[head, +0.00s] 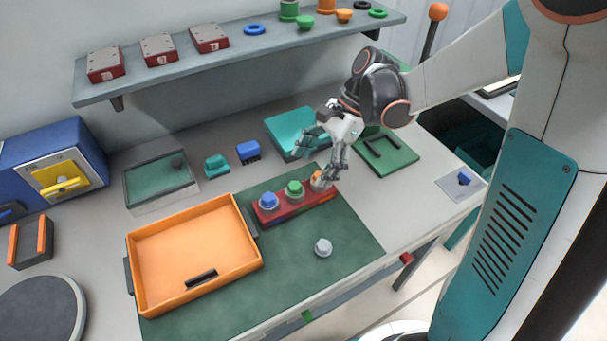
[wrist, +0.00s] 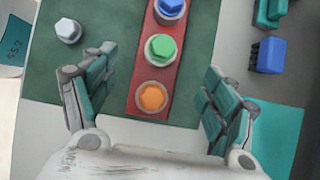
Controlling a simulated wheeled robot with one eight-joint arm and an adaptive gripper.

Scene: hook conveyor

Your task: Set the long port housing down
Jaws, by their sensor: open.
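The long port housing (head: 298,210) is a red bar lying on the dark green mat (head: 350,232), with a blue, a green and an orange plug in a row on top. It also shows in the wrist view (wrist: 156,73), running up the middle between my fingers. My gripper (head: 314,168) is open at the bar's right, orange end, with its fingers spread. In the wrist view, the fingers of my gripper (wrist: 160,62) stand apart on both sides of the bar, with visible gaps. The fingers partly hide the orange end in the head view.
An orange tray (head: 190,245) sits left of the bar. A loose white hex piece (head: 323,247) lies on the mat in front. A teal tray (head: 290,125) and a green board (head: 385,155) are behind. A shelf (head: 240,55) hangs above.

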